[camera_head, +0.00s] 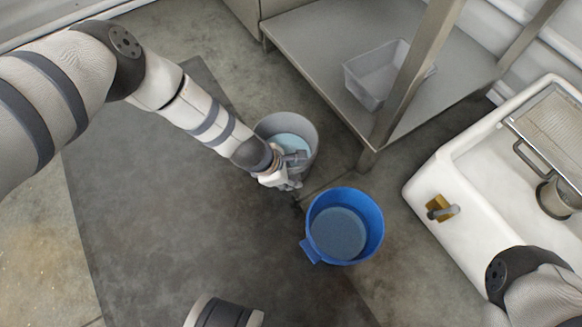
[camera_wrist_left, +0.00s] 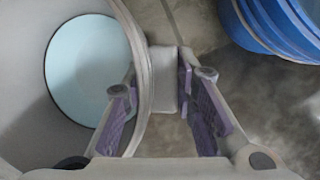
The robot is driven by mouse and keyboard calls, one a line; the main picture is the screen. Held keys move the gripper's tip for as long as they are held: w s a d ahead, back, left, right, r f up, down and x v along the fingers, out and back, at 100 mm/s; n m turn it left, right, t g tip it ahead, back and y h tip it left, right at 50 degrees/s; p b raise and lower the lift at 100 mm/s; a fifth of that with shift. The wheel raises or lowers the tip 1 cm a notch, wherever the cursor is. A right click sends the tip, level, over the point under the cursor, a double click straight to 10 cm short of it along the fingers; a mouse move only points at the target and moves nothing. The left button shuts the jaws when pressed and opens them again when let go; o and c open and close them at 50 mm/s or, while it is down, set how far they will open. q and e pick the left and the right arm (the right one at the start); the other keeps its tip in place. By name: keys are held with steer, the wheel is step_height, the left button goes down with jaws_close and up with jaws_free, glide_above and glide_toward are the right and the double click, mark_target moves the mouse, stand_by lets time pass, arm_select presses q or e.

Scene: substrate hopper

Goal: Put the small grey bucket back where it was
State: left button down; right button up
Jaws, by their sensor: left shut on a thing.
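The small grey bucket (camera_head: 298,122) stands on the floor near the middle of the head view, with a pale blue round surface inside. My left gripper (camera_head: 292,180) is at its near side. In the left wrist view, the bucket (camera_wrist_left: 30,25) fills the left side. There my left gripper (camera_wrist_left: 164,108) is shut on a grey tab (camera_wrist_left: 163,82) at the bucket's rim, with a finger on either side. The gripper hides part of the bucket's near side in the head view. My right gripper is not in view.
A blue bucket (camera_head: 375,220) with grey-blue contents stands close to the right. A metal table (camera_head: 310,40) with a grey bin (camera_head: 362,92) is behind. A white basin (camera_head: 437,170) with a brass tap is at the right. Dark floor matting (camera_head: 160,220) is clear at left.

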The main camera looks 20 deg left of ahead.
arm_select(q)
steer(key=shift+w, duration=0.2)
steer(key=shift+f, duration=0.1)
steer(key=c, duration=1.3)
jaws_free()
steer(key=shift+s, duration=0.1)
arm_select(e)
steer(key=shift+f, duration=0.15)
arm_select(q)
steer(key=p+v, duration=0.6)
steer(key=v, duration=0.6)
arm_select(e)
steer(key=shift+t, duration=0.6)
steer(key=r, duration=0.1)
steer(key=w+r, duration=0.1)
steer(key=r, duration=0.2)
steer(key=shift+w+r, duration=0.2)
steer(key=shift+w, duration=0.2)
